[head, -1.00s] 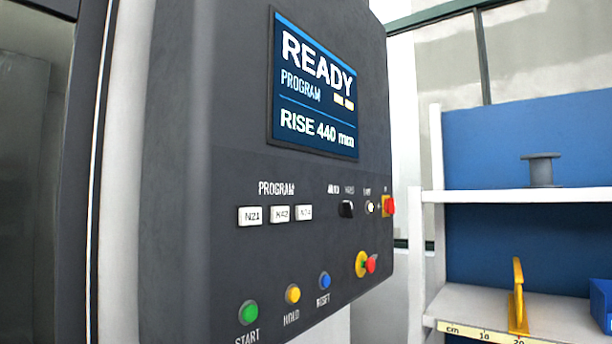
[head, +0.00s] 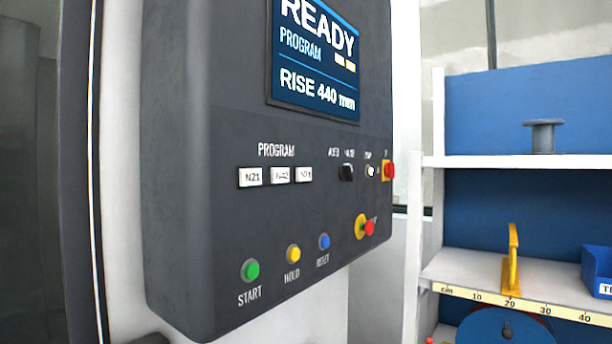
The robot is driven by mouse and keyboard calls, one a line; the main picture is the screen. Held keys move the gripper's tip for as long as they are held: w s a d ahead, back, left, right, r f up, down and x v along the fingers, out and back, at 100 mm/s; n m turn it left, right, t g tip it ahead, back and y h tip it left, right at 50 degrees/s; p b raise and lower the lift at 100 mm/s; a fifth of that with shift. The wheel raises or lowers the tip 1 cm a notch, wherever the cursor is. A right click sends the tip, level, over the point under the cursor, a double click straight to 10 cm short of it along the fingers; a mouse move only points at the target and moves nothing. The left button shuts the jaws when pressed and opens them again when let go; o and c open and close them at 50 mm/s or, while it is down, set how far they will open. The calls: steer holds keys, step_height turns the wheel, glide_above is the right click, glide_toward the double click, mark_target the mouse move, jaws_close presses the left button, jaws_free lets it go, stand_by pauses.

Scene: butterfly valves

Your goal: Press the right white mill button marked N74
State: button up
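The dark control panel (head: 215,220) fills the middle of the head view. Under its PROGRAM label sits a row of white buttons: N21 (head: 250,177) at the left, N42 (head: 280,175) in the middle, and the right one (head: 304,174), whose marking is blurred and hard to read. The screen (head: 315,60) above reads READY, PROGRAM, RISE 440 mm. My gripper is not in view, so its state and its place relative to the buttons are not shown.
Green START (head: 250,270), yellow HOLD (head: 293,254) and blue RESET (head: 324,242) buttons sit below. A red knob on yellow (head: 367,228), a red switch (head: 388,171) and a black selector (head: 346,172) lie rightward. A white shelf (head: 510,162) stands at the right.

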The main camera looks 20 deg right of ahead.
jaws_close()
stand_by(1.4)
